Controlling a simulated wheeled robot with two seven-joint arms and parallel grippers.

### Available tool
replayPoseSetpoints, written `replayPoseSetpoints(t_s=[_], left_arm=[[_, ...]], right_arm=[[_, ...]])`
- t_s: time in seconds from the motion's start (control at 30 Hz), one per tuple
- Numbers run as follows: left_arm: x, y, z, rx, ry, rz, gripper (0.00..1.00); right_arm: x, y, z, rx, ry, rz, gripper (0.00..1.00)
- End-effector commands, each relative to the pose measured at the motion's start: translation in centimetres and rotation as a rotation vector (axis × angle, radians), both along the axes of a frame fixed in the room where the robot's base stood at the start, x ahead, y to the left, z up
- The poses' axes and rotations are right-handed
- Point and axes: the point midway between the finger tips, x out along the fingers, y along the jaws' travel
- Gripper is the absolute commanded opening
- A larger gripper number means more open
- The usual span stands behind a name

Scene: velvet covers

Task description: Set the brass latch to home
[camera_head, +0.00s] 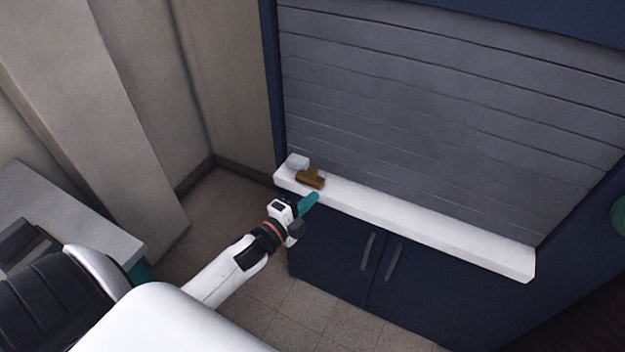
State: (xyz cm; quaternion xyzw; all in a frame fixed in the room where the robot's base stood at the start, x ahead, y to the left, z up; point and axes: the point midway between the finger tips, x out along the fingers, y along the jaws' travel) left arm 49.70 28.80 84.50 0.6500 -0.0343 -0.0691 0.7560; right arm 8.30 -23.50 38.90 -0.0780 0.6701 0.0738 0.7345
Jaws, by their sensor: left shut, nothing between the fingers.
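The brass latch (311,179) is a small brown-gold piece on the left end of the white ledge (430,231), below the grey slatted shutter (440,95). A small pale block (297,161) sits right beside it, toward the shutter's left edge. My left gripper (312,198) has teal fingertips and is shut and empty. Its tips are close to the ledge's front edge, just below the latch in the picture. I cannot tell whether they touch the ledge; they look apart from the latch. My right gripper is not in view.
A dark blue cabinet (330,255) with two door handles (393,262) stands under the ledge. A pale wall corner is at the left. A grey-topped table (100,225) with a dark object is at the far left. The ledge right of the latch is clear.

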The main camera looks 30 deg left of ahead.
Motion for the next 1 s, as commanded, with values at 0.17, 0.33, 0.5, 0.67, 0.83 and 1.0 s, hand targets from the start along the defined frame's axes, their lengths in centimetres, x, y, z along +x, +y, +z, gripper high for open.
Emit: replayPoseSetpoints(t_s=[0.17, 0.33, 0.5, 0.67, 0.83, 1.0], left_arm=[[4.0, -0.6, 0.1, 0.000, -0.003, 0.000, 0.00], [5.6, 1.1, -0.4, 0.003, 0.002, 0.002, 0.00], [6.2, 2.5, -0.8, 0.000, 0.002, 0.001, 0.00], [6.4, 2.9, -0.8, -0.001, 0.001, 0.000, 0.00], [6.4, 2.9, -0.8, -0.001, 0.000, 0.000, 0.00], [6.3, 3.3, -0.9, 0.000, 0.001, 0.001, 0.00]], right_arm=[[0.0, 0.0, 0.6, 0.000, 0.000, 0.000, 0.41], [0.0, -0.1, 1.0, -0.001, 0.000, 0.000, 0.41], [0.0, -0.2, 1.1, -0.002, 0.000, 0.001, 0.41], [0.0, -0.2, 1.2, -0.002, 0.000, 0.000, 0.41], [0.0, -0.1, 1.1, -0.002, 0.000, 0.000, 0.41], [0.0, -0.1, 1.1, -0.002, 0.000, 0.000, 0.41]])
